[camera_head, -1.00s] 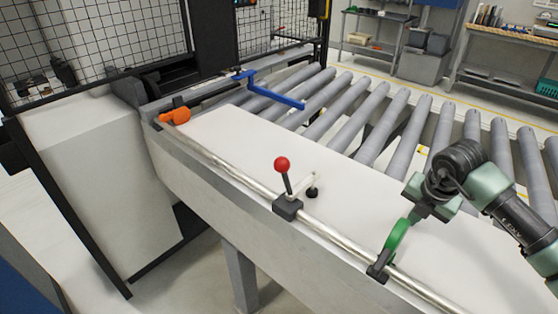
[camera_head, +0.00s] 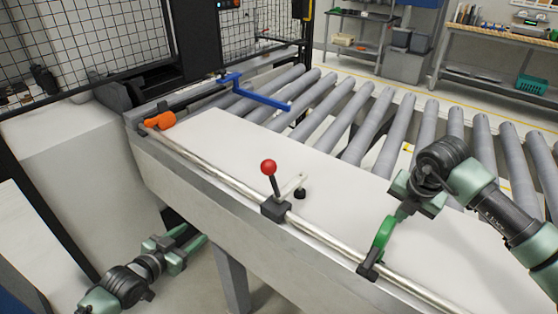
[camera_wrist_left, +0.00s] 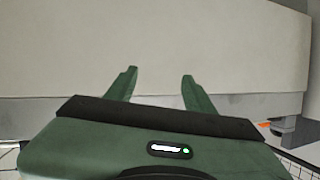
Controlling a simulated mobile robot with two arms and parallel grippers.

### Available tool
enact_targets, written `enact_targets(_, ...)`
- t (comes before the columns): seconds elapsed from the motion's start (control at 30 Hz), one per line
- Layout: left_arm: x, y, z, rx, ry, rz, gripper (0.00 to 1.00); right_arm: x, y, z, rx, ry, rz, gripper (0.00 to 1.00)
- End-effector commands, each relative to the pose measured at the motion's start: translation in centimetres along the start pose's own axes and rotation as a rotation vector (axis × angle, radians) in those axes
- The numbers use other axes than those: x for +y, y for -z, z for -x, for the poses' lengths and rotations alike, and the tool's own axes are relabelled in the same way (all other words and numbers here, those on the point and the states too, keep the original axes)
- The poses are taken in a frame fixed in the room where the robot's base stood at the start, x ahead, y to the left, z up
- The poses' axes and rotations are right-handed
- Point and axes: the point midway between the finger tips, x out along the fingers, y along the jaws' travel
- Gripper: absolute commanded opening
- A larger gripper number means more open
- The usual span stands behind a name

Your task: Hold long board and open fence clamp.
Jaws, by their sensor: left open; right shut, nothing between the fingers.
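The long white board (camera_head: 345,195) lies flat along the machine, against a silver fence rail (camera_head: 325,232). The fence clamp (camera_head: 275,209) sits on the rail at mid-length, with an upright lever and red ball (camera_head: 268,167); its arm and black foot (camera_head: 299,193) reach over the board. My left gripper (camera_head: 195,236) is open and empty, low in front of the machine and left of the clamp. Its spread fingers also show in the left wrist view (camera_wrist_left: 160,76), before a pale surface. My right gripper (camera_head: 401,213) is shut just above a green curved handle (camera_head: 385,233) on the rail.
An orange piece (camera_head: 160,120) sits at the rail's far end, and a blue bar (camera_head: 258,97) sticks out over the grey rollers (camera_head: 350,118). A white cabinet (camera_head: 85,155) stands at left. A machine leg (camera_head: 231,275) stands below the rail; the floor beside it is clear.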

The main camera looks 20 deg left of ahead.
Motion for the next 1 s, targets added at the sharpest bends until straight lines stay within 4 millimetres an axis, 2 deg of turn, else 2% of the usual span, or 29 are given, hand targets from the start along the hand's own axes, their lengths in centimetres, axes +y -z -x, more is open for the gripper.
enact_targets(0.03, 0.9, 4.6, 0.6, 0.072, -0.041, -0.024, 0.53, -0.3, 0.7, -0.8, 0.016, 0.011, 0.003, 0.0)
enact_targets(0.1, 2.7, 10.2, 1.9, 0.162, -0.103, -0.046, 0.53, -0.3, 0.7, -0.8, 0.016, 0.011, 0.003, 0.0)
enact_targets(0.2, 6.0, 16.9, 4.4, 0.267, -0.197, -0.076, 0.53, -0.3, 0.7, -0.8, 0.016, 0.011, 0.003, 0.0)
enact_targets(0.33, 10.1, 22.6, 7.9, 0.362, -0.308, -0.109, 0.53, -0.3, 0.7, -0.8, 0.016, 0.011, 0.003, 0.0)
enact_targets(0.43, 12.4, 25.0, 9.9, 0.404, -0.37, -0.124, 0.53, -0.3, 0.7, -0.8, 0.016, 0.012, 0.002, 0.0)
enact_targets(0.6, 14.0, 26.6, 11.3, 0.433, -0.411, -0.133, 0.53, -0.3, 0.7, -0.8, 0.016, 0.012, 0.002, 0.0)
enact_targets(0.77, 14.3, 27.1, 10.4, 0.437, -0.409, -0.131, 0.53, -0.3, 0.7, -0.8, 0.016, 0.012, 0.002, 0.0)
enact_targets(1.0, 15.6, 28.4, 7.9, 0.439, -0.409, -0.129, 0.53, -0.3, 0.7, -0.8, 0.016, 0.012, 0.002, 0.0)
